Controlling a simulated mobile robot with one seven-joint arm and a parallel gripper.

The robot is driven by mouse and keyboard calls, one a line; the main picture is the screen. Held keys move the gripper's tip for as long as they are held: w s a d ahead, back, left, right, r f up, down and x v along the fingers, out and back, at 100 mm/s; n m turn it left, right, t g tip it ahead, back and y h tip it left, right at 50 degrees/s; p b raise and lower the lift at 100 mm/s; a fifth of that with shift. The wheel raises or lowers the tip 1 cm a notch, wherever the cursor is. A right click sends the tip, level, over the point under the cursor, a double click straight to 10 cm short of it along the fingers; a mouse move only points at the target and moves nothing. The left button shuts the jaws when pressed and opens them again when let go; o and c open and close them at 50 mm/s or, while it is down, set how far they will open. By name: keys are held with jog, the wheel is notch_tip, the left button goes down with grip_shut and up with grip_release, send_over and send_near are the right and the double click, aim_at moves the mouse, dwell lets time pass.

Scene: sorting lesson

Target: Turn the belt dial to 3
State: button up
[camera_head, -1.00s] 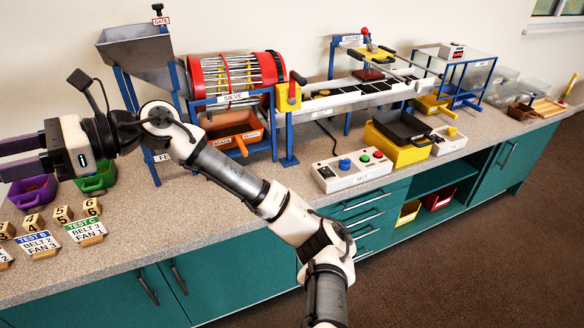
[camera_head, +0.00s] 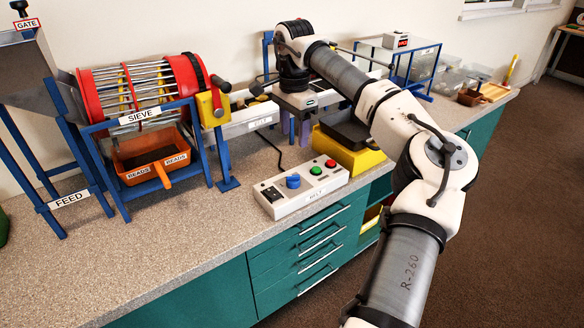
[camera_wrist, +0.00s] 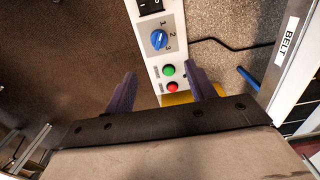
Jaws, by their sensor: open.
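The belt dial is a blue knob (camera_head: 293,182) on the white control box (camera_head: 272,208), which lies on the counter. In the wrist view the dial (camera_wrist: 159,40) has the numbers 1, 2 and 3 along its right side; I cannot surely tell which number its white mark points at. The dial shows beyond the fingertips, touched by neither.
Green (camera_wrist: 168,70) and red (camera_wrist: 172,86) buttons sit beside the dial, and a black switch (camera_head: 271,194) at its other side. A yellow bin with a black tray (camera_head: 345,132) stands right of the box. The sieve (camera_head: 140,85) stands left. Counter in front of the sieve is clear.

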aim_at(293, 176)
jog(key=f, duration=1.3)
jog(key=shift+s+a+f, duration=0.1)
jog(key=shift+s+f, duration=0.1)
jog(key=shift+f, duration=0.1)
jog(key=c, duration=1)
